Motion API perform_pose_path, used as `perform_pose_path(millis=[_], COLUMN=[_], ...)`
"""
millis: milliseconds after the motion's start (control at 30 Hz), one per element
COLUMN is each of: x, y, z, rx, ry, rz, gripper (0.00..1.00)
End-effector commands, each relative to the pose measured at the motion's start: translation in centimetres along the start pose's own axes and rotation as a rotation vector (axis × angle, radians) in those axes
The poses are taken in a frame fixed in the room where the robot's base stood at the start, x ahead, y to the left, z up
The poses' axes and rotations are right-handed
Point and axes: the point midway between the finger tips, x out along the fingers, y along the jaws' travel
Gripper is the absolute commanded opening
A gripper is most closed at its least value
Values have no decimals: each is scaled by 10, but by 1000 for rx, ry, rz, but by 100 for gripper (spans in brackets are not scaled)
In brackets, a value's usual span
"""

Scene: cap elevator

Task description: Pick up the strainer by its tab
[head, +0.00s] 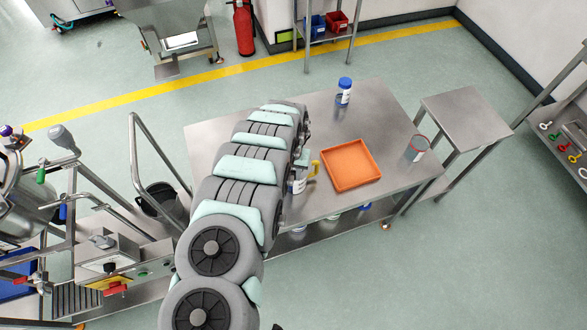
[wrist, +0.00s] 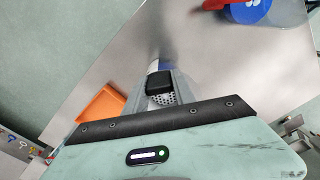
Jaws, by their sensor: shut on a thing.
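The strainer seems to be the small pale perforated piece (wrist: 164,99) low between the jaws in the wrist view; only part of it shows. My gripper (wrist: 160,82) is shut on it above the steel table. I cannot make out the tab itself, which the dark finger pad hides. In the head view my arm covers the gripper and the strainer.
The steel table (head: 315,123) holds an orange tray (head: 351,166), a blue-capped jar (head: 344,92), a clear red-rimmed cup (head: 417,149) and a yellow-handled vessel (head: 314,169) beside my arm. A side table (head: 465,115) stands right. The table's middle is mostly clear.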

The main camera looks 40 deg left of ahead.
Motion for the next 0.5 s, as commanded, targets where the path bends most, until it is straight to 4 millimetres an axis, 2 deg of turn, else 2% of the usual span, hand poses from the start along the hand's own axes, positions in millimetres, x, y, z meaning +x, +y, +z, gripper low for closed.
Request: perform_pose_path(millis=[33, 167, 500], x=[0, 0, 0], y=[0, 0, 0], z=[0, 0, 0], rx=[0, 0, 0], ry=[0, 0, 0], rz=[0, 0, 0], gripper=[11, 0, 0])
